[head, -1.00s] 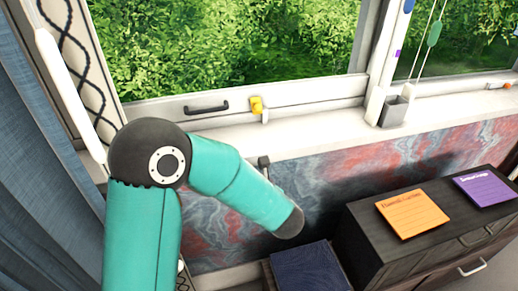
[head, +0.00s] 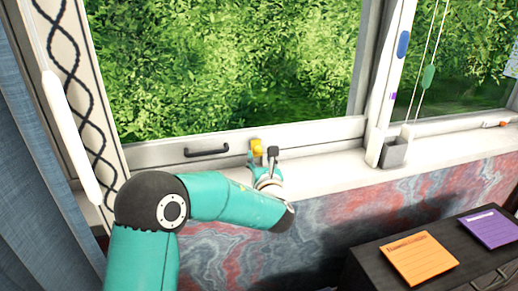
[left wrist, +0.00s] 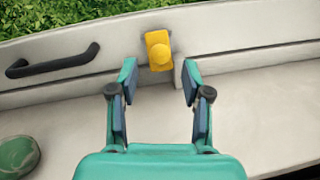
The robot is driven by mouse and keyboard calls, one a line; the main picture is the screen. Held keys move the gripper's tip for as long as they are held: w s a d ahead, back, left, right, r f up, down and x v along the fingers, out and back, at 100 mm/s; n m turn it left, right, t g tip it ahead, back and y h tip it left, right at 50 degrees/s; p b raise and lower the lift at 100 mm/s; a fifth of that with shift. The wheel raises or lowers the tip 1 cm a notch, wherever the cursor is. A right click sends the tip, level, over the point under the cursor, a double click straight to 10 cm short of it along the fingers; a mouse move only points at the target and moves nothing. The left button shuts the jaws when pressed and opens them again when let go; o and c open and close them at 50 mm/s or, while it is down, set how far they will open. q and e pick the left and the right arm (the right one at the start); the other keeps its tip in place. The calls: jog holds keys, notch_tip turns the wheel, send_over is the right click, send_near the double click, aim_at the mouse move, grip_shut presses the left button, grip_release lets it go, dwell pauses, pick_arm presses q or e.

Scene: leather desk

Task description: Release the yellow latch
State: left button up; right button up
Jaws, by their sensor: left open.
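The yellow latch (head: 257,146) is on the lower rail of the window frame, to the right of the black handle (head: 206,151). In the left wrist view the latch (left wrist: 158,50) is a yellow plate with a round knob, just beyond and between the fingertips. My left gripper (head: 262,158) is in front of the latch, low over the sill. In the left wrist view my left gripper (left wrist: 157,80) has its two fingers wide apart with nothing between them. The gripper does not appear to touch the latch. My right gripper is not in view.
A grey holder (head: 394,152) stands on the white sill (head: 330,168) to the right. A green rounded object (left wrist: 17,155) lies at the lower left in the left wrist view. A dark cabinet with orange (head: 418,257) and purple (head: 492,228) notes is at the lower right.

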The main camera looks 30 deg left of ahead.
aim_at(259, 152)
pick_arm(q)
jog(key=shift+p+x, duration=0.35)
jog(key=shift+x, duration=2.35)
